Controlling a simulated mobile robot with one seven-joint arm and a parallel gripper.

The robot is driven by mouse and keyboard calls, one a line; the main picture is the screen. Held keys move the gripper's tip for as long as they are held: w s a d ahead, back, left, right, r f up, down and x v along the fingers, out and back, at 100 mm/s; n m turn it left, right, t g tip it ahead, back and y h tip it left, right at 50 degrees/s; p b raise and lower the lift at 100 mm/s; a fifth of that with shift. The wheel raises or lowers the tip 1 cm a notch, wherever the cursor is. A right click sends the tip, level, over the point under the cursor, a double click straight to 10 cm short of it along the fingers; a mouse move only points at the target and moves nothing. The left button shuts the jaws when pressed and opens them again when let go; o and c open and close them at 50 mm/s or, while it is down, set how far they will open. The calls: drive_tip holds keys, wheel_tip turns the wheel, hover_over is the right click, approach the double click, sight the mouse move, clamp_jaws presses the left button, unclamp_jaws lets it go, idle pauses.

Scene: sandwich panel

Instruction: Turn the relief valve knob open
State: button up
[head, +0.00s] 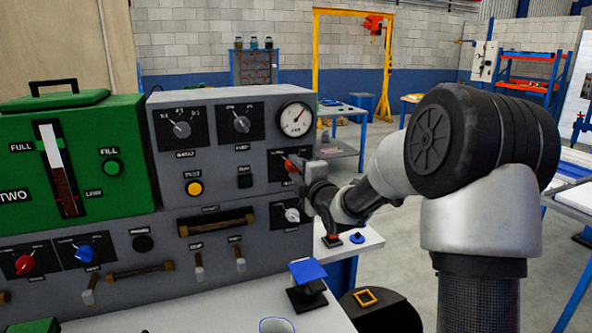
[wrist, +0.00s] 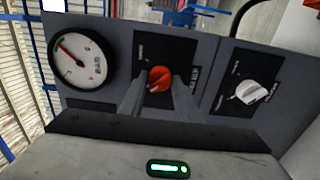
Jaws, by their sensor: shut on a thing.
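The relief valve knob is the red-orange knob (wrist: 159,80) on a black plate, below the pressure gauge (head: 295,118) in the head view. My gripper (wrist: 158,84) is shut on this knob, with one grey finger on each side of it in the wrist view. In the head view my gripper (head: 303,170) reaches the panel (head: 262,182) from the right and partly hides the red knob (head: 290,165). The plate's lettering is too small and partly covered to read in full. The gauge also shows in the wrist view (wrist: 82,60), its needle toward the upper left.
A white knob (wrist: 250,92) sits on the neighbouring plate, below the red knob in the head view. Other dials, buttons, levers and handles cover the panel to the left. A green tank unit (head: 100,150) stands at the left. A blue-topped block (head: 307,272) stands on the bench in front.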

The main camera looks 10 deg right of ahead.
drive_tip(key=m+b, duration=0.3)
drive_tip(key=shift+f+m, duration=0.15)
drive_tip(key=shift+m, duration=0.15)
drive_tip(key=m+b, duration=0.1)
drive_tip(key=m, duration=0.3)
drive_tip(key=shift+m+b, duration=0.3)
drive_tip(key=m, duration=0.5)
drive_tip(key=shift+r, duration=0.2)
drive_tip(key=shift+m+p, duration=0.3)
drive_tip(key=shift+m, duration=2)
drive_tip(key=o, duration=1.1)
drive_tip(key=shift+c, duration=0.2)
drive_tip(key=shift+s, duration=0.1)
